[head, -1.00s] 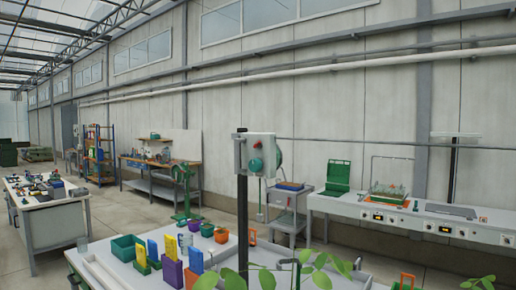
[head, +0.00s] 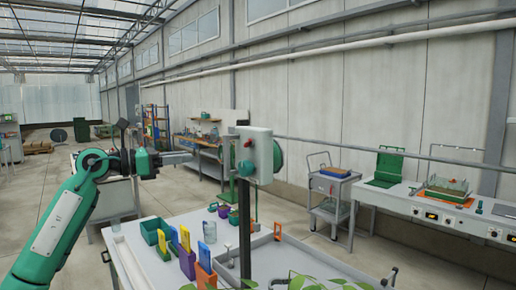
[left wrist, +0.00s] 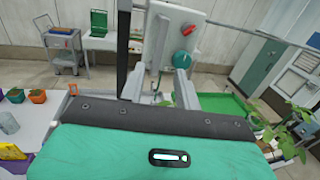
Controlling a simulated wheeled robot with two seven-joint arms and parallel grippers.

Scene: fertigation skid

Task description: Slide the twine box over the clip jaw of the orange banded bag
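My left gripper (head: 184,158) reaches in from the left, raised above the bench and left of the grey box on the post. In the left wrist view its two fingers (left wrist: 159,88) stand apart with nothing between them, so it is open and empty. I cannot make out a twine box, an orange banded bag or its clip jaw for certain. An orange holder with a blue card (head: 205,264) stands at the front of the bench, beside a purple holder with a yellow card (head: 186,257). My right gripper is not in view.
A dark post (head: 245,235) carries the grey control box (head: 259,158) with a red knob, close to my left gripper. The white bench (head: 270,262) holds several small pots and has plant leaves in front. A grey cart (head: 332,200) stands behind.

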